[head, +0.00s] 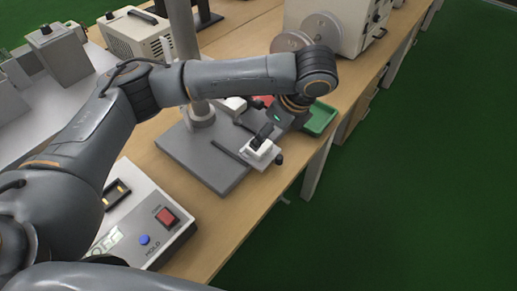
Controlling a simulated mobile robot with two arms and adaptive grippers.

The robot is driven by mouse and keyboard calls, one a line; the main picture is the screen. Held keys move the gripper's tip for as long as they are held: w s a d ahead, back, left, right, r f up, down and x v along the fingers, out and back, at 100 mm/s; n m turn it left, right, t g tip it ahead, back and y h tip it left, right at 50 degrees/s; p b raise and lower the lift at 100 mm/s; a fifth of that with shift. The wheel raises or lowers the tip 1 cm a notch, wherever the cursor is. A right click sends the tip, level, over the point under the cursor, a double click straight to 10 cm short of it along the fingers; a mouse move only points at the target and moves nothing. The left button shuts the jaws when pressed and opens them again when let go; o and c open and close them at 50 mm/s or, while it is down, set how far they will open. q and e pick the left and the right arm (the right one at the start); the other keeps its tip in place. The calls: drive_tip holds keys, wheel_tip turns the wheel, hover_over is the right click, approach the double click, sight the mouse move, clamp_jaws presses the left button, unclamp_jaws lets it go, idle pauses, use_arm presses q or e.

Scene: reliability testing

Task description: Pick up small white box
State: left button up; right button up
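A small white box (258,153) is at the front right edge of a grey base plate (203,165). My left arm reaches over from the left, and its gripper (272,147) points down at the box. One dark finger lies across the top of the box, and a dark tip shows at its right side. I cannot tell whether the fingers press on the box or whether it is clear of the plate. My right gripper is not in view.
A metal post (186,50) rises from the plate. A green tray (320,119) lies behind the gripper near the table's right edge. A device with a red switch (166,217) stands at the front. Green floor (420,190) is open to the right.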

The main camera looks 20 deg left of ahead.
use_arm(q)
drive_tip(key=x, duration=0.2)
drive_tip(key=shift+a+f, duration=0.15)
drive_tip(key=shift+f, duration=0.15)
drive_tip(key=shift+w+d+x, duration=0.15)
drive_tip(key=shift+x, duration=1.2)
drive_tip(key=shift+w+d+x, duration=0.1)
drive_tip(key=shift+w+x, duration=0.05)
drive_tip(key=shift+x, duration=1.25)
drive_tip(key=c, duration=1.2)
